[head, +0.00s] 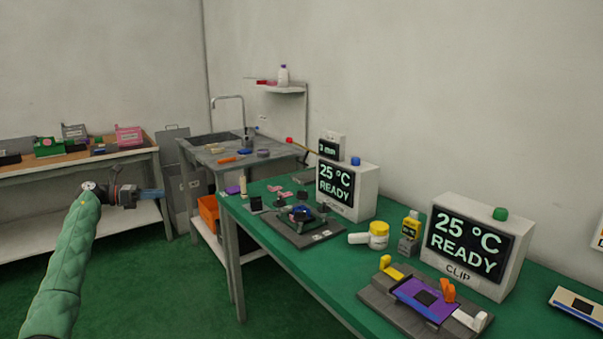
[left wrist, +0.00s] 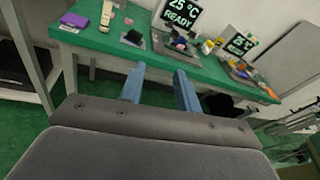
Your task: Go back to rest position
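My left gripper (head: 152,194) is on a green-sleeved arm at the left of the head view, over the floor and away from the green table (head: 262,247). In the left wrist view its two blue fingers (left wrist: 160,90) stand apart with nothing between them, and the table lies beyond them. My right gripper is in neither view. On the table, a lever fixture (head: 425,299) with a purple plate and orange and yellow levers sits at the front right. A second dark fixture (head: 303,234) sits farther back.
Two display boxes reading 25 °C READY, one at the back (head: 347,189) and one labelled CLIP (head: 473,245), stand on the table. A sink bench (head: 240,153) and a shelf bench (head: 75,163) stand behind. Open green floor lies between arm and table.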

